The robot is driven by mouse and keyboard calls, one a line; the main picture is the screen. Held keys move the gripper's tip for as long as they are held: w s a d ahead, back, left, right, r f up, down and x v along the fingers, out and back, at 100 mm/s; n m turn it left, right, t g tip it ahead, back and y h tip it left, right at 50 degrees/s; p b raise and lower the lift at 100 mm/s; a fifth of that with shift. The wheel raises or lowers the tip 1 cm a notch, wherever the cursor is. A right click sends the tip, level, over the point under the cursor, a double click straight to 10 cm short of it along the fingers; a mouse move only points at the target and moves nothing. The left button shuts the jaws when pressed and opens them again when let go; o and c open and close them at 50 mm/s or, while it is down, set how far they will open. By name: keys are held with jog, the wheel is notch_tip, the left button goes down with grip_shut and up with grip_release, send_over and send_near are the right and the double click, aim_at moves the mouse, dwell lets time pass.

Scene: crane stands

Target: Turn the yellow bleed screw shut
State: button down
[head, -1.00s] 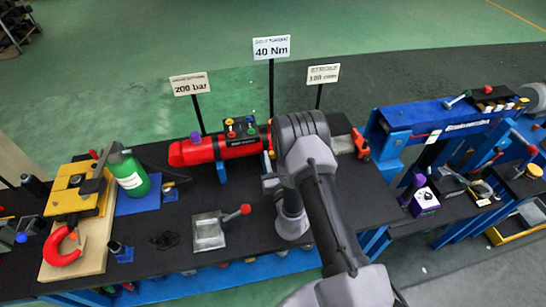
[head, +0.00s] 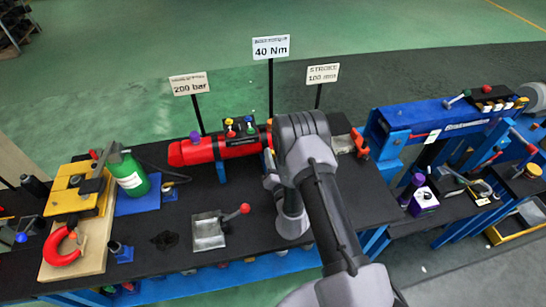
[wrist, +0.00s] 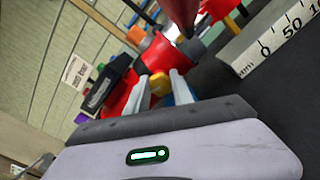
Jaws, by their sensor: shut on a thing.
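The yellow bleed screw (wrist: 159,85) shows in the wrist view, against the red cylinder. My gripper (wrist: 163,87) is shut on it, with one light finger on each side of it. The screw's thread and seat are hidden. In the head view the red cylinder (head: 190,153) lies along the back of the bench, and my arm covers its right part. My fingertips and the held screw are hidden behind my arm there.
A white ruler (wrist: 275,38) lies to the right in the wrist view. Several coloured knobs stand on a black block (head: 240,127) at the cylinder. A tray with a red-knobbed lever (head: 208,232) and a green bottle (head: 132,176) stand left. Signs rise behind.

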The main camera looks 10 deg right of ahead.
jog(key=m, duration=1.3)
jog(key=shift+w+m+p, duration=0.15)
jog(key=shift+m+p, duration=0.15)
dwell(0.5)
jog(key=c, duration=1.1)
grip_release()
jog(key=shift+f, duration=0.15)
jog(key=shift+f, duration=0.15)
